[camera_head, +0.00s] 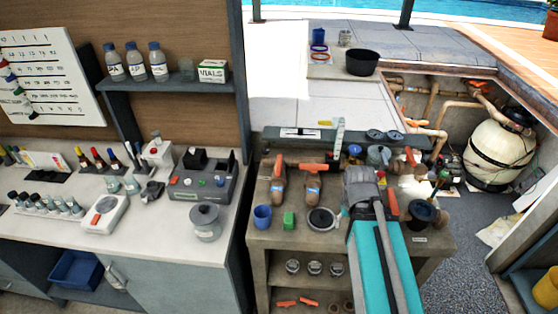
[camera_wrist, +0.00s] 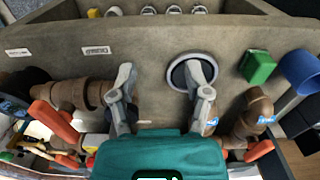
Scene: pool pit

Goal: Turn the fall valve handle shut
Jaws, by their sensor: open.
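Several brown valve bodies with orange handles stand on the bench; I cannot read which is the fall valve. In the head view, two upright ones with blue labels carry a left orange handle (camera_head: 279,163) and a right orange handle (camera_head: 315,167). Another orange handle (camera_head: 392,201) is beside my arm. The wrist view shows a left brown valve (camera_wrist: 82,94) with an orange handle (camera_wrist: 52,120), and a right brown valve (camera_wrist: 250,112) with an orange handle (camera_wrist: 258,150). My gripper (camera_wrist: 158,78) is open and empty between these valves. My wrist hides much of the fingers in the head view.
A blue cup (camera_head: 262,217), a green block (camera_head: 289,220) and a dark disc with a pale rim (camera_head: 321,219) sit near my gripper. Small jars (camera_head: 315,268) stand on the lower shelf. A lab counter (camera_head: 215,248) is at left, a white tank (camera_head: 500,150) at right.

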